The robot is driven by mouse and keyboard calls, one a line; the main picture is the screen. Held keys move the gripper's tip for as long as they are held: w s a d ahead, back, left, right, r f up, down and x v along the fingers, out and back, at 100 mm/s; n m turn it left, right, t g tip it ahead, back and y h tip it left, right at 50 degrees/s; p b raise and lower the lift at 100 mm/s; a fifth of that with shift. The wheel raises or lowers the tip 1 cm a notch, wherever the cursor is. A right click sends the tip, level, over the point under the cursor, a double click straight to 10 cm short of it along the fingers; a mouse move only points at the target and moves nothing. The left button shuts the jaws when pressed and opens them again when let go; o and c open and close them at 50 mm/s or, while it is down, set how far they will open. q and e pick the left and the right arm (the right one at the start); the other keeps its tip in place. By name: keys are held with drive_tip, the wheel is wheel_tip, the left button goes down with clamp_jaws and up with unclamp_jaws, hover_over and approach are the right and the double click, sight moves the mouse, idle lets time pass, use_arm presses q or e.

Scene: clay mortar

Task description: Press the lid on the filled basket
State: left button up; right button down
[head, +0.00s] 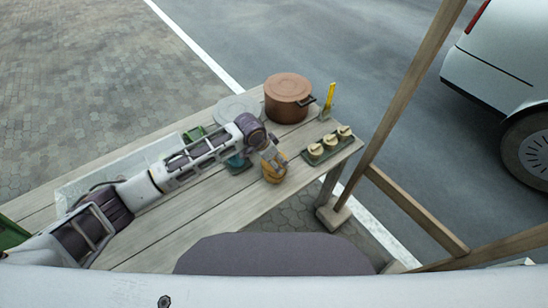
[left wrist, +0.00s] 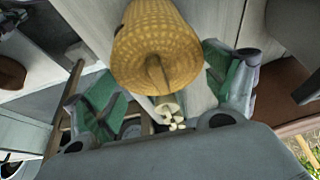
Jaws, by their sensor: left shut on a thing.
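A tan woven round piece (head: 273,176) is at the front edge of the wooden table, under my left gripper (head: 272,158). In the left wrist view the woven lid (left wrist: 158,45) shows as a short cylinder with a raised strip like a handle on the end facing me. The green-padded fingers of my left gripper (left wrist: 168,92) are on either side of it, and the gripper is shut on it. The basket cannot be clearly told apart from the lid, and its contents are hidden. My right gripper is not in view.
A copper-coloured pot (head: 288,98) stands at the back of the table, beside a pale round plate (head: 237,108). A tray (head: 318,160) with several cream-topped pieces lies to the right. A yellow-handled tool (head: 330,97) stands nearby. A wooden post (head: 400,95) rises at the right.

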use_arm(q)
drive_tip(key=o, duration=0.6)
drive_tip(key=shift+o, duration=0.2)
